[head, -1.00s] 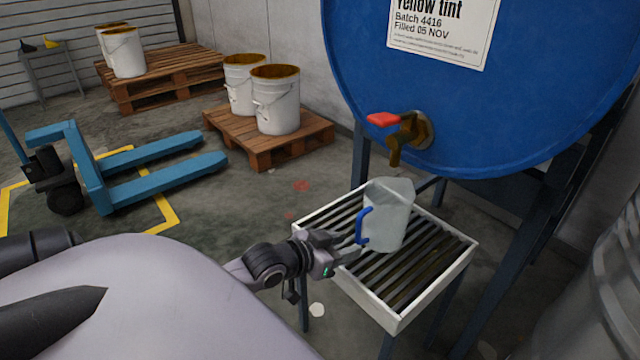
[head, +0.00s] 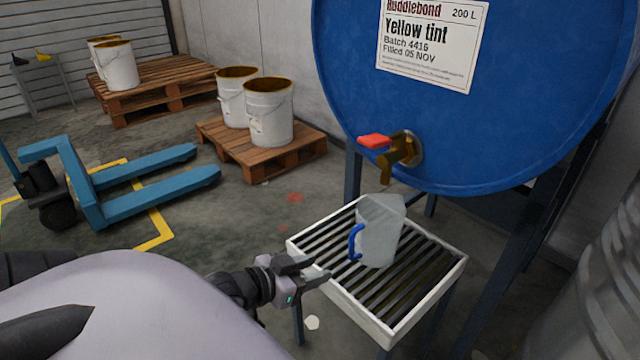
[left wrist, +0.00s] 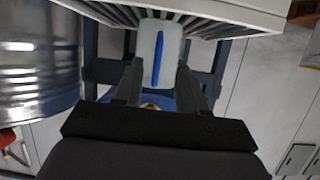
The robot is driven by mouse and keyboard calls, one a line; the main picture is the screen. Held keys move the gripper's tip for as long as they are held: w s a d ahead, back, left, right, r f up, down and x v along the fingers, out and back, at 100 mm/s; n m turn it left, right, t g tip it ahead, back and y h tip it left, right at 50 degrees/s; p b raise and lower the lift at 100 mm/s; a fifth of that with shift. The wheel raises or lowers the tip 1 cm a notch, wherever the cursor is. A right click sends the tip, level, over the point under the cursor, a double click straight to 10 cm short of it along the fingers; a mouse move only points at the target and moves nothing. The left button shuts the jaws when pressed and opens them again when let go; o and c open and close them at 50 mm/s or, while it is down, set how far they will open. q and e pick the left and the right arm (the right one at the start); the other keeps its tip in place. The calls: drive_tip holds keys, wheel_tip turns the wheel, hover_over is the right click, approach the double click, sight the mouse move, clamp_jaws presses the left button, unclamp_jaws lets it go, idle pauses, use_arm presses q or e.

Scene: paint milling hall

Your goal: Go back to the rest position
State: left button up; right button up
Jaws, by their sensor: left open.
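My left gripper (head: 318,272) is open and empty at the left edge of the slatted drip tray, apart from the jug. The translucent jug (head: 382,232) with a blue handle stands upright on the slats of the white-rimmed tray (head: 352,318), its handle facing the gripper. In the left wrist view the jug (left wrist: 150,48) and its blue handle (left wrist: 158,56) show beyond the two open fingers (left wrist: 156,80). My right gripper is not in the frames.
A blue drum (head: 440,130) with a brass tap (head: 400,152) and red lever (head: 373,141) rises behind the tray. A metal drum (head: 590,300) stands at right. A blue pallet truck (head: 150,190) and pallets with buckets (head: 268,112) stand at left. Floor between is open.

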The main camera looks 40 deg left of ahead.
use_arm(q)
drive_tip(key=s+d+f+g+y, duration=0.1)
drive_tip(key=s+d+f+g, duration=0.3)
drive_tip(key=s+d+g, duration=0.85)
drive_tip(key=w+d+r+m+t+h+p, duration=0.2)
drive_tip(key=w+d+r+t+h, duration=0.3)
drive_tip(key=d+t, duration=0.5)
drive_tip(key=s+a+r+y+p, duration=0.1)
drive_tip(key=a+r+p, duration=0.2)
drive_tip(key=p, duration=0.9)
drive_tip(key=s+a+r+n+y+p, duration=0.1)
drive_tip(key=a+r+p, duration=0.3)
drive_tip(key=r+p, duration=0.4)
drive_tip(key=y+p, duration=0.1)
drive_tip(key=p, duration=0.2)
drive_tip(key=shift+r+g+p, duration=0.25)
drive_tip(key=shift+g+p, duration=0.1)
drive_tip(key=shift+p, duration=0.05)
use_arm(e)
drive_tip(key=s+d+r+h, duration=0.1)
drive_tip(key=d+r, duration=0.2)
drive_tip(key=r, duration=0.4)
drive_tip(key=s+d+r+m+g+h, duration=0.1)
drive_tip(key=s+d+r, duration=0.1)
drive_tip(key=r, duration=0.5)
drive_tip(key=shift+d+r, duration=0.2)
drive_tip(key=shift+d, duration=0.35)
